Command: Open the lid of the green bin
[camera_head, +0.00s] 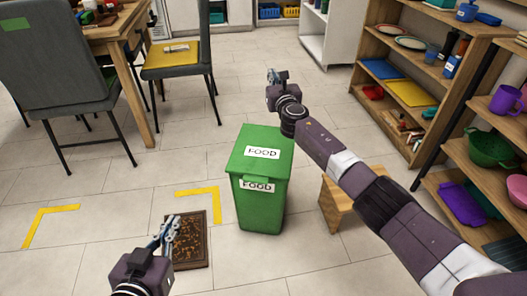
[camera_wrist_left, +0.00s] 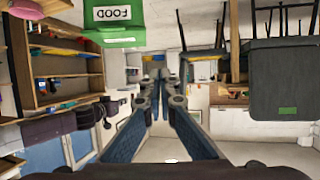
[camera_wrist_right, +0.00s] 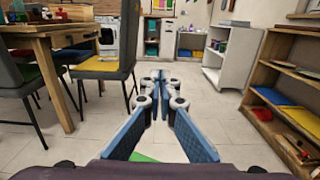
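The green bin (camera_head: 258,205) stands upright on the tiled floor, with its lid (camera_head: 245,140) closed. White FOOD labels are on the lid and the front. The bin shows upside down at the top of the left wrist view (camera_wrist_left: 118,35). My left gripper (camera_head: 168,230) is low at the left, in front of the bin and apart from it; its fingers look together and empty. My right gripper (camera_head: 271,74) extends above and beyond the bin; its fingers also look together and empty. A green patch (camera_wrist_right: 143,158), apparently the lid, shows below it in the right wrist view.
A small wooden stool (camera_head: 340,208) stands right of the bin, under my right arm. Open shelves (camera_head: 440,75) line the right side. A grey chair (camera_head: 65,60) and table stand at the left. Floor behind the bin is clear.

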